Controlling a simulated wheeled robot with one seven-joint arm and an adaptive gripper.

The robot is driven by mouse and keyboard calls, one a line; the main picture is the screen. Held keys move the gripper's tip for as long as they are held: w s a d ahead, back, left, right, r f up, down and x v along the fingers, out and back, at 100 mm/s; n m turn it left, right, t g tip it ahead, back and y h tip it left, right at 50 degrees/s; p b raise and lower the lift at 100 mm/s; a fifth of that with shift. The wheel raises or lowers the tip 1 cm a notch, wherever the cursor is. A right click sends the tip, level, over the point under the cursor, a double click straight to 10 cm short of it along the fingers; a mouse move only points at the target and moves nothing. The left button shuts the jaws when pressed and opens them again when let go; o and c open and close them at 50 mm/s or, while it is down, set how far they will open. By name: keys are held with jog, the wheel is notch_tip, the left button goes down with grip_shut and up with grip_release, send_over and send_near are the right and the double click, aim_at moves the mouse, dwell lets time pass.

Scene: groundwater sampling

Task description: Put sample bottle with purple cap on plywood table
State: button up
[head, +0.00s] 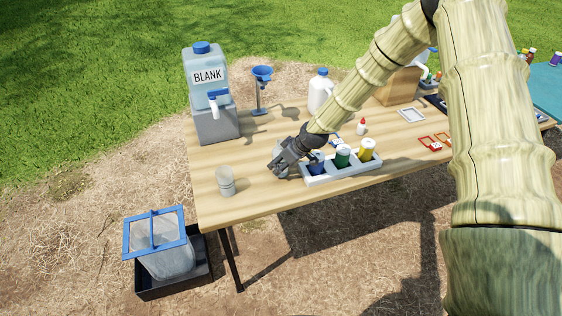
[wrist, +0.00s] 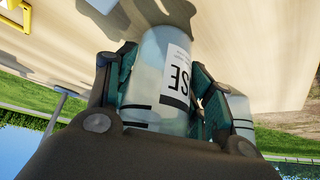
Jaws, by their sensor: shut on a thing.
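The plywood table (head: 250,200) stands in the middle of the head view. My gripper (head: 279,163) is low over its front part, left of a grey rack. In the wrist view, my gripper (wrist: 160,90) is shut around a translucent container (wrist: 152,75) whose white label shows the letters "SE". No purple cap shows on the held container. A small bottle with a purple-looking cap (head: 556,57) stands at the far right edge of the head view, on a teal surface (head: 548,85); it is too small to make out well.
The grey rack (head: 345,172) holds bottles with blue, green and yellow caps. A clear cup (head: 225,182) stands left of my gripper. The BLANK jug (head: 206,75), blue funnel stand (head: 262,85) and white jug (head: 319,90) stand behind. The front left tabletop is mostly clear.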

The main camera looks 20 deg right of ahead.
jog(key=shift+f, duration=0.25)
jog(key=o, duration=1)
jog(key=shift+o, duration=0.2)
jog(key=shift+r, duration=0.1)
jog(key=shift+r, duration=0.15)
jog(key=b+v, duration=0.2)
jog(key=v, duration=0.9)
jog(key=shift+s+r+b, duration=0.2)
jog(key=shift+r+b, duration=0.1)
jog(key=shift+r, duration=0.05)
jog(key=shift+d, duration=0.2)
